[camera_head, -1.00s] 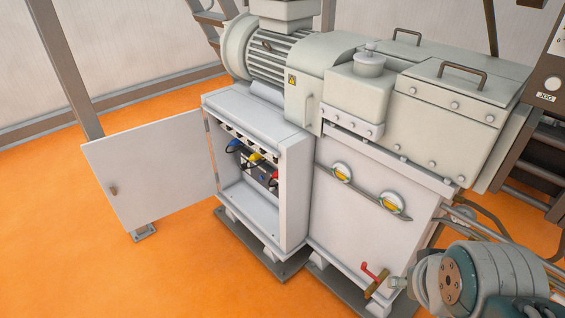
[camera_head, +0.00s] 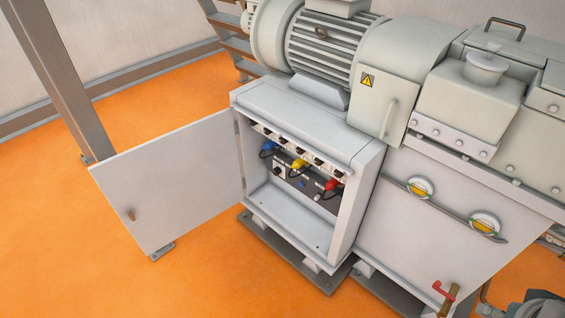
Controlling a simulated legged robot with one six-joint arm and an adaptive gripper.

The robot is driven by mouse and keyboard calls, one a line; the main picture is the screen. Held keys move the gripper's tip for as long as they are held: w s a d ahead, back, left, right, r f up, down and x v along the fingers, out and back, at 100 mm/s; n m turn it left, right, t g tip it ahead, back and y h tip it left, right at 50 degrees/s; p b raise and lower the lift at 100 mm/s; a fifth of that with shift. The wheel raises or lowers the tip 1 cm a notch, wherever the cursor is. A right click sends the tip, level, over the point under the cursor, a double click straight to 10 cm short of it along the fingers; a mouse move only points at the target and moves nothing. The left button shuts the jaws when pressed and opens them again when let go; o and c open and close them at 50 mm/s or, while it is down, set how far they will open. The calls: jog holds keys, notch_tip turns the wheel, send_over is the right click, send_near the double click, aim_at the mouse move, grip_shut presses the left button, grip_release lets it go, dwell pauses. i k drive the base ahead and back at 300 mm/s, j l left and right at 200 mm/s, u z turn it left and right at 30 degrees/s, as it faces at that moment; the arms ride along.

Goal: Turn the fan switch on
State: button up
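An open electrical cabinet (camera_head: 357,190) stands in the middle, its door (camera_head: 172,182) swung out to the left. Inside is a dark panel with blue (camera_head: 268,147), yellow (camera_head: 298,164) and red (camera_head: 331,184) plugs on cables. A white square with a dark knob (camera_head: 279,171) sits on the panel below the blue plug. A row of small dark round parts runs along the top of the opening. No label marks any of these as the fan switch, at this size.
A motor (camera_head: 330,45) and grey machine housing stand above and right of the cabinet. Two round gauges (camera_head: 420,188) with a rail and a red-handled valve (camera_head: 446,292) are on the right front. A steel post (camera_head: 55,70) stands left. Orange floor (camera_head: 60,250) is clear in front.

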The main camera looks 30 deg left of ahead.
aim_at(277, 171)
jog(key=j, duration=0.55)
jog(key=k+j+z, duration=0.15)
jog(key=j, duration=0.95)
jog(key=j+z, duration=0.1)
jog(key=j, duration=0.4)
jog(key=k+j, duration=0.1)
jog(key=j, duration=0.4)
jog(key=k+j, duration=0.1)
jog(key=j, duration=0.9)
jog(key=k, duration=0.05)
